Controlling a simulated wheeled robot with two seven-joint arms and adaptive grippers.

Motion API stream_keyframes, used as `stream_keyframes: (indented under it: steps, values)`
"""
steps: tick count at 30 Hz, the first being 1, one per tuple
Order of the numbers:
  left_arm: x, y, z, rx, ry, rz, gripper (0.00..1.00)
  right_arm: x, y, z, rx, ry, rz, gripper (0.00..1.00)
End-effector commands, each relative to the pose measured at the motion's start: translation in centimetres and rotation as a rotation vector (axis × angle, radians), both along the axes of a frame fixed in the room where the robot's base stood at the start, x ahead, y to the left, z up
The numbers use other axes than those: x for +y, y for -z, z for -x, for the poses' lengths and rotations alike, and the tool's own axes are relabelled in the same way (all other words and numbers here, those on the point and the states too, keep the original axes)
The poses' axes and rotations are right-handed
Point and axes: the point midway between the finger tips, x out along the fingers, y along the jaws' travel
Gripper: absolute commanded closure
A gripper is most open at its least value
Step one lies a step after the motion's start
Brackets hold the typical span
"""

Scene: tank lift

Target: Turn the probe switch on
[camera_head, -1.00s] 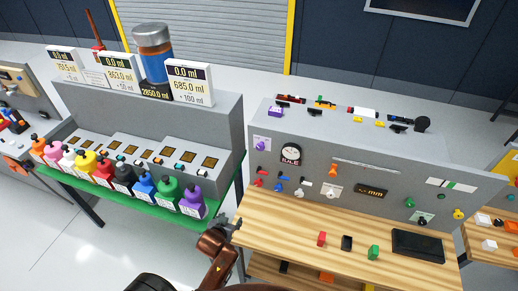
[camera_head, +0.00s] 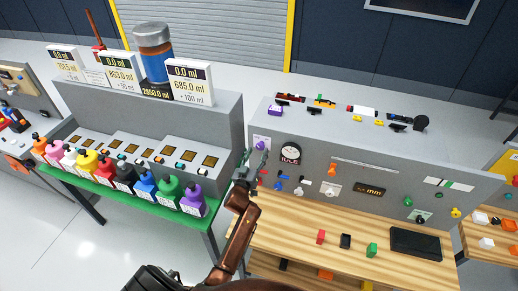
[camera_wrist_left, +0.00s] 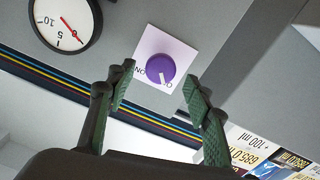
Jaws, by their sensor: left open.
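A round purple knob (camera_wrist_left: 160,69) with a pale pointer mark sits on a white square plate (camera_wrist_left: 168,43) on the grey panel. Lettering shows at both lower sides of the plate, partly hard to read. In the head view the purple knob (camera_head: 262,145) is at the panel's upper left. My left gripper (camera_wrist_left: 160,75) is open in the wrist view, its green-padded fingers apart on either side of the knob. I cannot tell whether they touch it. In the head view my left gripper (camera_head: 246,170) is just below and left of the knob. My right gripper is not in view.
A round dial gauge (camera_head: 290,153) sits right of the knob, with small switches below. A wooden bench top (camera_head: 285,240) lies under the panel. Coloured bottles (camera_head: 168,192) stand on a green table at left. Displays (camera_head: 190,82) stand above them.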

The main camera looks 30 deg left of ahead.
Motion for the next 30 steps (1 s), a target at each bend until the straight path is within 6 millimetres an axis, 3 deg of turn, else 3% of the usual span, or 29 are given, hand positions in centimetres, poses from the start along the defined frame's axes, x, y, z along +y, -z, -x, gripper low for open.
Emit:
stream_keyframes:
  steps: [7, 17, 30]
  values:
    - [0.7, 0.0, -2.6, 0.002, -0.001, -0.002, 0.53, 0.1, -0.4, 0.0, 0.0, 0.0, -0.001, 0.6]
    - [0.8, 0.0, -2.9, 0.002, -0.001, -0.002, 0.53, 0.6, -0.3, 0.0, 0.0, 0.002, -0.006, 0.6]
    - [0.7, 0.0, -2.9, 0.001, -0.001, -0.001, 0.83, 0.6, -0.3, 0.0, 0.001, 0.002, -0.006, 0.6]
